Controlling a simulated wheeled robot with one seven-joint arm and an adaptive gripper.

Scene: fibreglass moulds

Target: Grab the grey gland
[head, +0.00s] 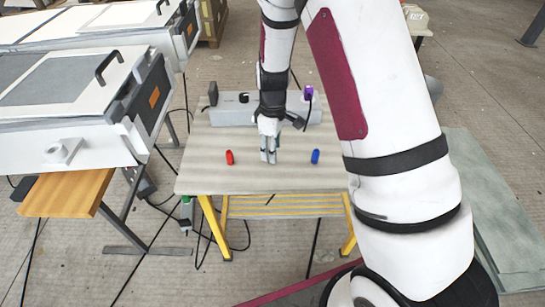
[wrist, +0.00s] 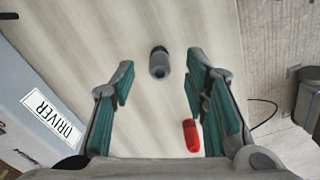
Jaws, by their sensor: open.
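In the head view the gland is not clearly visible, as my gripper (head: 268,156) covers that spot on the table. My gripper, also seen in the wrist view (wrist: 160,85), is open, with teal finger pads apart and nothing between them.
A red gland (head: 229,157) lies left on the table (head: 200,175) and also shows beside the right finger in the wrist view (wrist: 191,136). A blue gland (head: 315,156) is to the right. A grey box (head: 232,112), labelled DRIVER in the wrist view (wrist: 40,110), stands behind.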

